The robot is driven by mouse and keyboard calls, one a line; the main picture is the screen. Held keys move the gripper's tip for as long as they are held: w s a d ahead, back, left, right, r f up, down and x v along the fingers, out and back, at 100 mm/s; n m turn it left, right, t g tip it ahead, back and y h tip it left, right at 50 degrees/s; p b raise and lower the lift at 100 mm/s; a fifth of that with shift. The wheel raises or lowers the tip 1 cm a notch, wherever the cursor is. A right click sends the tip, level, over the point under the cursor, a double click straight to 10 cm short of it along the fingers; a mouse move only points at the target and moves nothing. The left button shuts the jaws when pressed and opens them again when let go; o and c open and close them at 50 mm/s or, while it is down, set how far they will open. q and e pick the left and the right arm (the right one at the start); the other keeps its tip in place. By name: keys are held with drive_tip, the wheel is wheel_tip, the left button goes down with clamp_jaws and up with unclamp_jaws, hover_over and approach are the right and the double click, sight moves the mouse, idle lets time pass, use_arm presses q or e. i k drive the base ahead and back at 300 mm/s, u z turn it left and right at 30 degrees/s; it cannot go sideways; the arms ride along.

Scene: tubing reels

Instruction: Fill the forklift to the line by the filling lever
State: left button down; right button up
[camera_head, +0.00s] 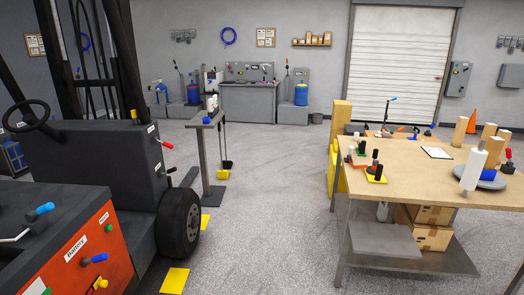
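The forklift (103,165) fills the left side, dark grey, with a black steering wheel (27,115), dark upright posts and a black front tyre (179,222). An orange-red panel (88,262) on it carries a "Battery" label, a blue-tipped handle (93,259), a yellow knob (100,283) and a green button. A red-tipped lever (163,144) sticks out of its grey body. A blue-tipped lever (40,211) stands on top of the near part. I cannot tell which lever is the filling lever, and no fill line is readable. Neither gripper is in view.
A wooden workbench (440,185) with blocks and a paper roll stands right. A narrow grey stand (205,125) is mid-floor beside the forklift. Yellow floor patches (175,280) lie near the tyre. A grey counter (248,103) and blue bottles line the back wall.

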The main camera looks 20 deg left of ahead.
sight(49, 206)
drive_tip(key=u, duration=1)
drive_tip(key=i, duration=1.05)
drive_tip(key=u, duration=1.1)
